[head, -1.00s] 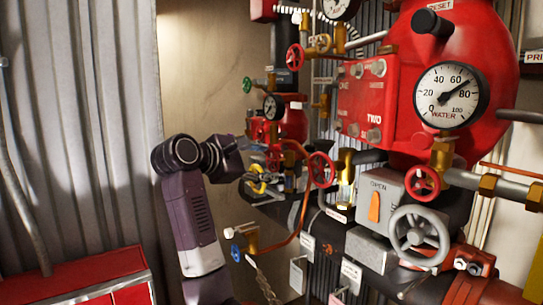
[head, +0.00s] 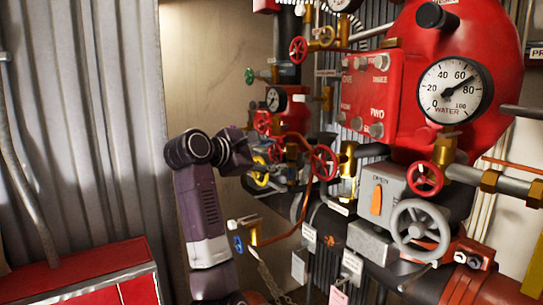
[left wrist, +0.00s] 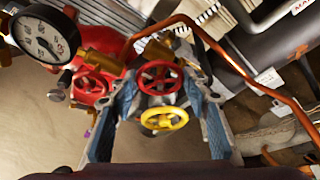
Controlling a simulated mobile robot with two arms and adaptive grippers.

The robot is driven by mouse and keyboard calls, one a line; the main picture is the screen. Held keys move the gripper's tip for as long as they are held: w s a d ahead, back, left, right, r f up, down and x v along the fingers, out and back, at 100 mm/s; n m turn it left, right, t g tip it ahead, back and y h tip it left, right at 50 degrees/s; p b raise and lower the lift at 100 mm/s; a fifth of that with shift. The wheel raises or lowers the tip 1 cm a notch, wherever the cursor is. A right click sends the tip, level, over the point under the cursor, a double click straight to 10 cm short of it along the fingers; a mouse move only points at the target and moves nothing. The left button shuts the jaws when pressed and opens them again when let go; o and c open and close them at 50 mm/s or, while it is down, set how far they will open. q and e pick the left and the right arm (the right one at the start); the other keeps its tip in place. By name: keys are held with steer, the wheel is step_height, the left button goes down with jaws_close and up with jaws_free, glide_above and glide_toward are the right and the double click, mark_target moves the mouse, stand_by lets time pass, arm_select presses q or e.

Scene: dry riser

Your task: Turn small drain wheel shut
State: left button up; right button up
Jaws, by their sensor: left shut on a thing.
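A small red wheel (left wrist: 160,77) shows between the fingertips of my left gripper (left wrist: 161,84) in the left wrist view. The gripper is shut on it, one finger on each side. A yellow wheel (left wrist: 163,119) sits just below it in that picture, also between the fingers but apart from them. In the head view my left gripper (head: 262,158) reaches the valve cluster from the left, and the yellow wheel (head: 261,172) shows beside it. The held wheel is largely hidden there. No label shows which wheel is the drain. My right gripper is out of view.
Another red wheel (left wrist: 95,85) and a gauge (left wrist: 45,40) stand close left of the fingers. A copper pipe (left wrist: 250,72) runs close right. In the head view a larger red wheel (head: 323,162), a blue-handled valve (head: 238,244) and a grey handwheel (head: 420,231) are nearby.

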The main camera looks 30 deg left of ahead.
arm_select(q)
steer(key=shift+f+m+t+b, duration=0.35)
steer(key=shift+m+b, duration=0.45)
steer(key=shift+b, duration=0.35)
steer(key=m+b, duration=0.2)
steer(key=m+t+b, duration=0.1)
steer(key=m+b, duration=0.1)
steer(key=m+t+y+b, duration=0.1)
steer(key=m+b, duration=0.1)
steer(key=shift+f+t+b, duration=0.25)
steer(key=shift+b, duration=0.15)
steer(key=shift+d+r+m+t+h+b, duration=0.1)
steer(key=shift+m+t+h+b, duration=0.4)
steer(key=shift+m+b, duration=1.35)
steer(key=shift+m+t, duration=0.3)
steer(key=shift+m, duration=0.05)
steer(key=o, duration=0.7)
steer(key=shift+o, duration=0.9)
steer(key=shift+r, duration=0.1)
